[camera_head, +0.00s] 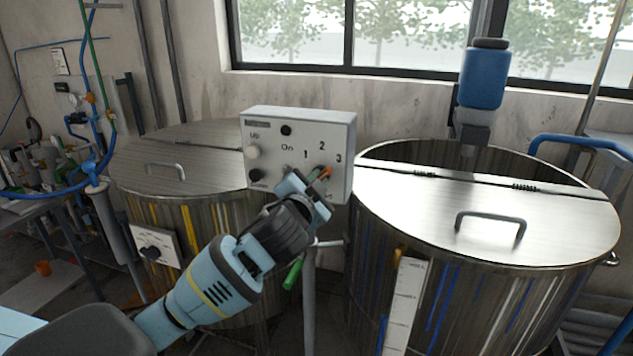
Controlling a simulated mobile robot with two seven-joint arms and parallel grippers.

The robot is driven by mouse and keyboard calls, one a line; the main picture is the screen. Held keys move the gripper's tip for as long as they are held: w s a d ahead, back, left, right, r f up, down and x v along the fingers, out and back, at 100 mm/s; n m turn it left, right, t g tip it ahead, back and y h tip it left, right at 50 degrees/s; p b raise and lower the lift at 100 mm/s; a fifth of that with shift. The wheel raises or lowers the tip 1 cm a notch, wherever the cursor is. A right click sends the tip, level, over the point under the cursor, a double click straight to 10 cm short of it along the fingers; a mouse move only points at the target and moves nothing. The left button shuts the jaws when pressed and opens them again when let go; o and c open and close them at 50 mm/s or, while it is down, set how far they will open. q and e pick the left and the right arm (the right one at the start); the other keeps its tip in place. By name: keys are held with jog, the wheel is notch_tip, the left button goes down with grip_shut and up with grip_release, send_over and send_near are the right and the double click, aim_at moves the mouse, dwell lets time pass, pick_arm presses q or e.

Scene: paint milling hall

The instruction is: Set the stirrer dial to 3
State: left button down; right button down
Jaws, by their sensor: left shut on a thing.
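A light grey control box (260,140) stands on a post between two steel vats. The stirrer dial (318,173) sits below the numbers at the right of the face and is partly hidden by my gripper. My left gripper (317,184) reaches up from the lower left and is shut on the dial. My right gripper is not in view.
A steel vat with a lid and handle (490,222) stands close on the right, with a blue motor (484,78) above it. Another lidded vat (170,165) stands behind my arm on the left. A cluttered bench (35,205) is at far left.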

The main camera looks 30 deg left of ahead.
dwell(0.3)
pick_arm(q)
jog(key=c, duration=1.4)
grip_release()
jog(key=shift+c, duration=0.2)
jog(key=shift+s, duration=0.1)
jog(key=v, duration=0.7)
jog(key=shift+s, duration=0.3)
